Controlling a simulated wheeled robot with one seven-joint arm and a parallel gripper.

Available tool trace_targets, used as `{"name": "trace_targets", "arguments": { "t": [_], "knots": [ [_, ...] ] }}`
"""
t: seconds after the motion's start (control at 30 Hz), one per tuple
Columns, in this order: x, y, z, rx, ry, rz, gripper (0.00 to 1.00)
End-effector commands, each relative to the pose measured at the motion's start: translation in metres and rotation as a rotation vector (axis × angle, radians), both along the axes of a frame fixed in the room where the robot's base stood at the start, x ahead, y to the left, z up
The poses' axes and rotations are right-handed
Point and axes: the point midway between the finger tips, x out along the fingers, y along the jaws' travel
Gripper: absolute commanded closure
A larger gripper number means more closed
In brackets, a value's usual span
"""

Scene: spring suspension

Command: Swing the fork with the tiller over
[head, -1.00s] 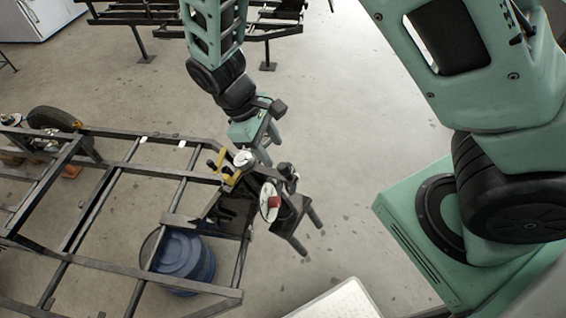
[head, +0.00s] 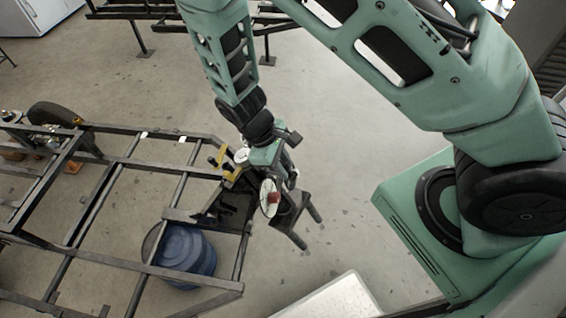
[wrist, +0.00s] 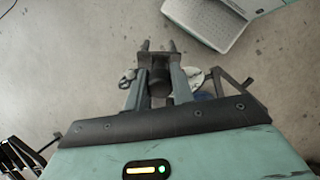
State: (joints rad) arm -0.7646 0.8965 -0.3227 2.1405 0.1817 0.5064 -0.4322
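The fork (head: 291,208) is a dark bracket with two round prongs at the front right corner of the welded frame (head: 195,287). Its prongs also show at the top in the wrist view (wrist: 158,47). A white disc with a red block sits beside it. A black upright cylinder (wrist: 159,82), apparently the tiller's grip, stands between my fingers in the wrist view. My gripper (head: 280,172) points down over the fork. Its fingers look apart, one on each side of the cylinder. Whether they touch it is hard to tell. The tiller's lower part is hidden.
A blue drum (head: 184,252) stands under the frame. A yellow bracket (head: 231,172) sits on the frame just left of my gripper. A wheel (head: 55,115) is at the far left. A pale box top (head: 330,297) is at the bottom. The floor right of the fork is clear.

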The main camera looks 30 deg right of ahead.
Motion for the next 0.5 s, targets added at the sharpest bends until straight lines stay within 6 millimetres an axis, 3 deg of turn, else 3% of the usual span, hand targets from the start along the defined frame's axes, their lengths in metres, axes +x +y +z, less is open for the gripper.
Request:
{"name": "trace_targets", "arguments": {
  "t": [0.27,0.5],
  "knots": [
    [0.001,-0.002,0.001,0.003,0.004,0.009,1.0],
    [0.01,-0.014,0.003,0.024,0.033,0.092,1.0]
  ]
}}
